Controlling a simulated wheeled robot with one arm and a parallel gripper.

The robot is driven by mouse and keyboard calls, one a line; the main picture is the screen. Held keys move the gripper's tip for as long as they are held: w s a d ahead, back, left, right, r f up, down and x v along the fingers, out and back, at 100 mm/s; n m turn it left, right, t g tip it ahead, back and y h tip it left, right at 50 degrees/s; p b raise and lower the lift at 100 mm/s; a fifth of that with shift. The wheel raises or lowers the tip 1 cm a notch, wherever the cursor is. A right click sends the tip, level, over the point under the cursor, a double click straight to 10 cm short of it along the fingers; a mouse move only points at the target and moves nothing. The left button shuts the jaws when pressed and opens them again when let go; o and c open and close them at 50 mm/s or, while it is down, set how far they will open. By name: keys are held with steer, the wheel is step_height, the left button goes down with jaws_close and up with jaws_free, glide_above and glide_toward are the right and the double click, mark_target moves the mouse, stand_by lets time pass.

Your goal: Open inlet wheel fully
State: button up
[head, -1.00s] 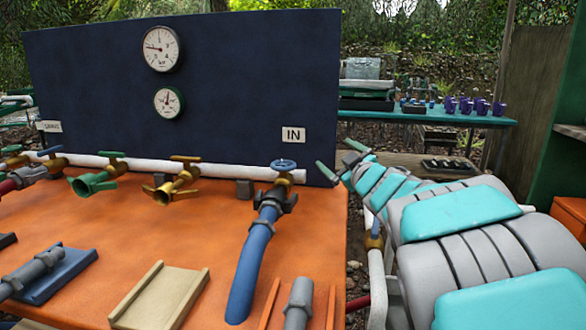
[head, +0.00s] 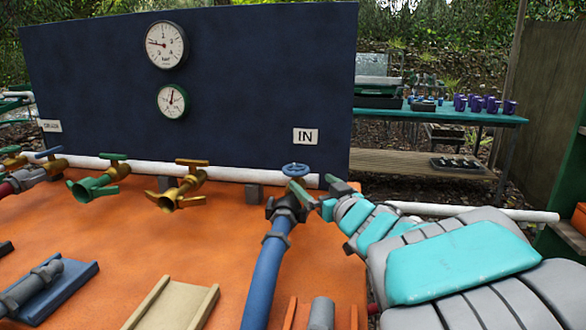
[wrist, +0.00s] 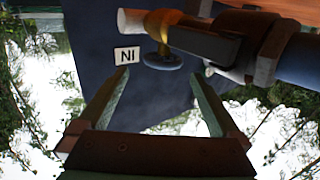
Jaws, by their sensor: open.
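The blue inlet wheel (head: 295,169) sits on top of the valve below the IN sign (head: 306,136) in the head view. A dark fitting and a blue hose (head: 265,278) run forward from this valve. The wrist view is upside down; there the wheel (wrist: 163,61) shows as a dark disc on a brass stem, between and beyond my fingertips. My gripper (head: 318,188) is open and empty, just right of the wheel and a little below it in the head view. It also shows in the wrist view (wrist: 162,76). I see no contact with the wheel.
The dark blue panel (head: 250,95) with two gauges stands behind the valves. A green valve (head: 93,186) and a brass valve (head: 180,190) are to the left on the orange table (head: 110,255). A white pipe (head: 225,174) runs along the panel's foot.

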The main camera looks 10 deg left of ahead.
mark_target(302, 175)
steer(key=shift+w+a, duration=0.15)
steer(key=shift+a, duration=0.3)
steer(key=shift+x, duration=3.65)
steer(key=c, duration=1.1)
